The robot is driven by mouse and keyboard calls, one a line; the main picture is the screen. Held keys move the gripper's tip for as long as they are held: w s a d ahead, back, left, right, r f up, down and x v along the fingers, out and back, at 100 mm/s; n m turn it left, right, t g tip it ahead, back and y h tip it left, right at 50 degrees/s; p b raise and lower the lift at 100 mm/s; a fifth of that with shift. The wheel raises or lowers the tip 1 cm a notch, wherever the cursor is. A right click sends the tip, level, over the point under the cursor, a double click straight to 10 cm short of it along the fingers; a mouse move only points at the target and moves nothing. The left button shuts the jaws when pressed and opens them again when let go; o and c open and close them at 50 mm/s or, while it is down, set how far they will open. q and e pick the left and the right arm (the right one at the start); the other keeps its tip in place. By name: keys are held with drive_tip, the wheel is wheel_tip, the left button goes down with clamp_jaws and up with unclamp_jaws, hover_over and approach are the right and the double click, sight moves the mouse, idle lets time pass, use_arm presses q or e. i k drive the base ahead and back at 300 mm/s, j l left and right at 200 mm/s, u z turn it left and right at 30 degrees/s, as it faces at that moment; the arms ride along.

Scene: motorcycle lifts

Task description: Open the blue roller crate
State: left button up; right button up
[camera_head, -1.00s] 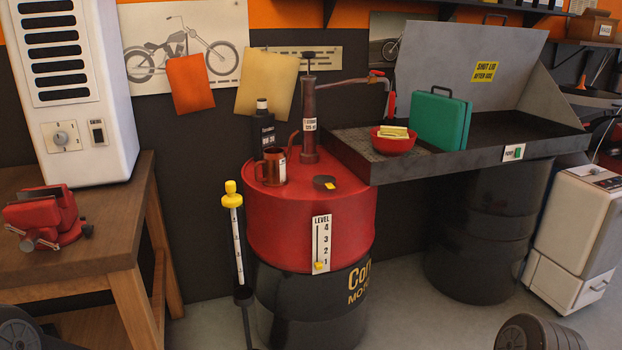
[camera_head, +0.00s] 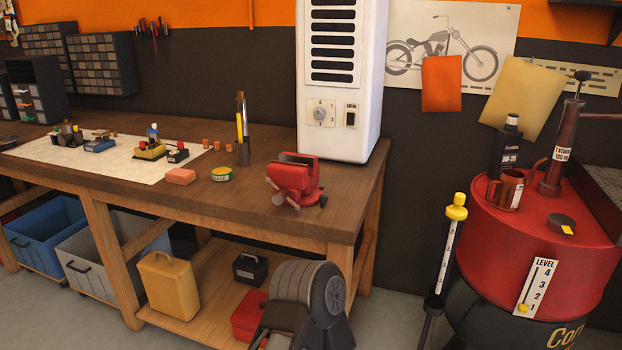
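A blue roller crate (camera_head: 50,238) stands on the floor under the workbench at the far left. It looks like an open-topped bin with a dark handle on its front, and a grey crate (camera_head: 112,262) stands just right of it. I cannot tell whether the blue crate is pulled out at all. No gripper fingers show, so neither gripper's state can be seen.
The wooden workbench (camera_head: 345,215) carries a red vise (camera_head: 296,182), a white cabinet (camera_head: 340,90) and small parts on a paper sheet. A yellow canister (camera_head: 168,285) sits on its lower shelf. A red drum (camera_head: 535,235) stands right. Grey floor is open at bottom left.

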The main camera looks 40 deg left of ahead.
sight(33, 237)
drive_tip(key=u, duration=2.9)
drive_tip(key=i+j+u, duration=0.2)
drive_tip(key=i+u, duration=0.15)
drive_tip(key=i, duration=0.4)
drive_tip(key=i+u, duration=0.35)
drive_tip(key=i, duration=0.4)
drive_tip(key=i+j, duration=0.1)
drive_tip(key=i, duration=1.15)
drive_tip(key=i+j+z, duration=0.1)
drive_tip(key=i, duration=1.2)
drive_tip(key=i+z, duration=0.5)
drive_tip(key=i+j+z, duration=0.15)
drive_tip(key=i+z, duration=0.3)
drive_tip(key=i+j+z, duration=0.7)
drive_tip(key=i+z, duration=0.15)
drive_tip(key=i+j+z, duration=0.35)
drive_tip(key=i+l, duration=0.1)
drive_tip(key=l, duration=0.2)
drive_tip(key=i+l, duration=0.1)
drive_tip(key=l, duration=0.2)
